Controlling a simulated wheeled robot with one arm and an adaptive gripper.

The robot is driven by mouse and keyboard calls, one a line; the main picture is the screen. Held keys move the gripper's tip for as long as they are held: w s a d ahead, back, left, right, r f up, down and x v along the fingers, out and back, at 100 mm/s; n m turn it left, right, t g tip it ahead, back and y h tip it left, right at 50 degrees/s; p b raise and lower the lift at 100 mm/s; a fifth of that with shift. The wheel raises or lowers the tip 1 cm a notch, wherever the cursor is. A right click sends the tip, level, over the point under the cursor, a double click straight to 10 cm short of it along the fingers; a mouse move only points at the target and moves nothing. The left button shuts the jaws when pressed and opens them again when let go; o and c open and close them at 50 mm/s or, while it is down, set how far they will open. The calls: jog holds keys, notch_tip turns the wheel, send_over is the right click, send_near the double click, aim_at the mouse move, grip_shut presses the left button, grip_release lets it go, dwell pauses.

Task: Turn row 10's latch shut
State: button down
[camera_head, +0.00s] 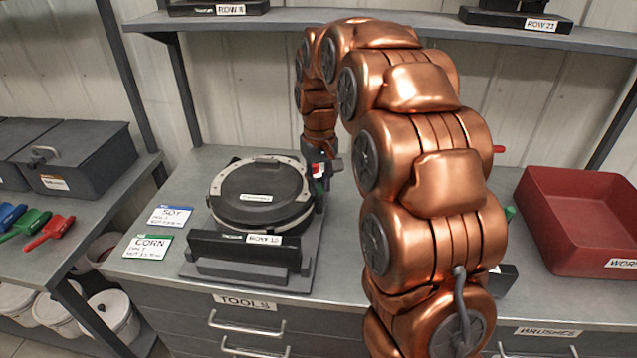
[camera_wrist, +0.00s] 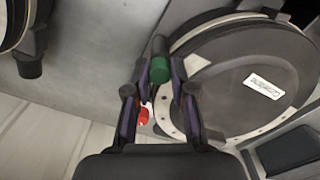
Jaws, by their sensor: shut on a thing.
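The seed meter (camera_head: 262,190) is a round dark disc housing with a pale rim. It stands on a black base whose label (camera_head: 264,240) seems to read ROW 10. The meter also shows at the right of the wrist view (camera_wrist: 245,75). My gripper (camera_head: 319,180) is at the meter's right edge. In the wrist view my gripper (camera_wrist: 160,80) is shut on the latch (camera_wrist: 159,66), a dark handle with a green band, beside the meter's rim. A red part (camera_wrist: 144,115) shows between the fingers. The fingers hide part of the latch.
SOY (camera_head: 171,215) and CORN (camera_head: 148,246) cards lie left of the meter on the grey bench. A red tray (camera_head: 580,215) stands at the right. Another meter (camera_wrist: 15,25) shows at the wrist view's left edge. A shelf (camera_head: 280,20) runs above.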

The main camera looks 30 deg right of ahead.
jog(key=n+b, duration=0.2)
jog(key=n, duration=0.1)
jog(key=shift+f, duration=0.15)
jog(key=n+b, duration=0.1)
jog(key=n, duration=0.2)
jog(key=n+b, duration=0.1)
jog(key=n, duration=0.1)
jog(key=shift+r+n, duration=0.2)
jog(key=shift+n, duration=0.2)
jog(key=n, duration=0.4)
jog(key=shift+p, duration=0.3)
jog(key=n+p, duration=0.1)
jog(key=n, duration=0.3)
jog(key=shift+r+n, duration=0.1)
jog(key=shift+n, duration=0.2)
jog(key=c, duration=1)
grip_release()
